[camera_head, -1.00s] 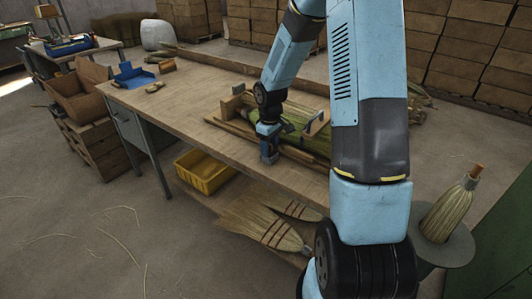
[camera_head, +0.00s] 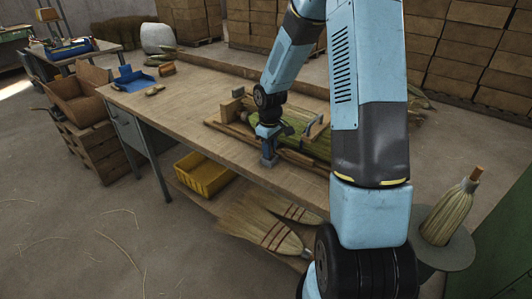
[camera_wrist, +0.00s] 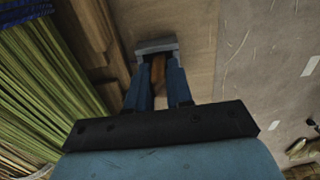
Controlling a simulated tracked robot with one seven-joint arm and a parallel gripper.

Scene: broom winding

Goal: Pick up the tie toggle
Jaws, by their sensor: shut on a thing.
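The tie toggle (camera_wrist: 158,69) is a small brown wooden piece, seen in the wrist view between my fingers. My gripper (camera_wrist: 157,72) is shut on it, and the fingers and grey tips hide part of it. In the head view my gripper (camera_head: 269,160) points down at the near edge of the workbench, just in front of the wooden broom cradle. The toggle cannot be made out there. A bundle of green broom straw (camera_head: 318,142) lies in the cradle; in the wrist view the straw (camera_wrist: 45,85) is at the left.
The workbench (camera_head: 195,105) is mostly clear left of the cradle. A yellow bin (camera_head: 204,174) and finished brooms (camera_head: 270,230) lie below. A broom stands upright on a round stand (camera_head: 448,215) at right.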

